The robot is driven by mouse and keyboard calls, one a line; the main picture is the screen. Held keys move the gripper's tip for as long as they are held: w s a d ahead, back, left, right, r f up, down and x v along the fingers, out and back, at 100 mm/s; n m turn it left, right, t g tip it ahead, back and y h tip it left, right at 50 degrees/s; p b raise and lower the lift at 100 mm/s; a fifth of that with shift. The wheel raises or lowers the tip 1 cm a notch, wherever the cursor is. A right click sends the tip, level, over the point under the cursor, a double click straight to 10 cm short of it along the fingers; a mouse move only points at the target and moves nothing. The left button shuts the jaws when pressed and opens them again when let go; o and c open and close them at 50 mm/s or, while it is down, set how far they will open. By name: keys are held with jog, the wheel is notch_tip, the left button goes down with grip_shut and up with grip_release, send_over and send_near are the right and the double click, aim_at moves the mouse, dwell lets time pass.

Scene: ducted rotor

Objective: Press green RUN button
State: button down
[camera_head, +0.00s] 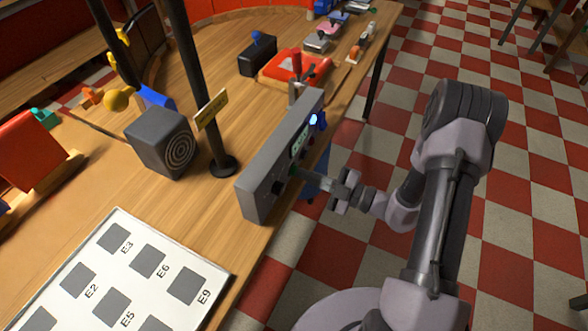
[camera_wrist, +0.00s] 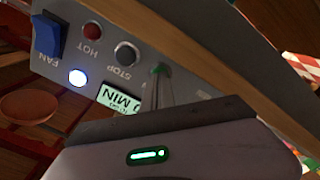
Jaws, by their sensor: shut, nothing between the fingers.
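A grey control box (camera_head: 262,172) stands on the table's edge, its control face toward my arm. In the wrist view the box face (camera_wrist: 205,75) shows upside down. The green button (camera_wrist: 160,68) is mostly hidden behind my fingertips; only a bit of green shows. My gripper (camera_head: 300,174) is shut and empty, its tips at the box face. In the wrist view its fingers (camera_wrist: 159,82) cover the button spot; I cannot tell whether they touch or press it.
Near the fingers are the STOP button (camera_wrist: 126,54), the red HOT lamp (camera_wrist: 92,31), the blue FAN switch (camera_wrist: 48,36), a lit lamp (camera_wrist: 78,77) and a green MIN display (camera_wrist: 119,99). A black pole (camera_head: 205,100) and grey speaker-like block (camera_head: 163,140) stand behind the box.

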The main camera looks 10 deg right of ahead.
jog(key=shift+w+a+p, duration=0.2)
jog(key=shift+p, duration=0.1)
dwell(0.8)
jog(key=p+v, duration=0.1)
jog(key=v, duration=0.6)
dwell(0.8)
jog(key=s+a+r+n+g+h, duration=0.2)
jog(key=s+a+r+n+g, duration=0.4)
jog(key=n, duration=0.7)
jog(key=s+a+r+n+g+h, duration=0.2)
jog(key=s+a+r+n+g, duration=0.25)
jog(key=r+n, duration=0.6)
jog(key=s+d+r+n+t+h, duration=0.2)
jog(key=s+r+n+h, duration=0.1)
jog(key=n, duration=0.9)
jog(key=s+d+r+n+t+h, duration=0.1)
jog(key=s+r+n+t+h, duration=0.2)
jog(key=n, duration=0.9)
jog(key=r+h, duration=0.1)
jog(key=h, duration=0.1)
jog(key=shift+s+d+r+t+h, duration=0.2)
jog(key=shift+s+d+t+h, duration=0.05)
jog(key=shift+d+t+h, duration=0.1)
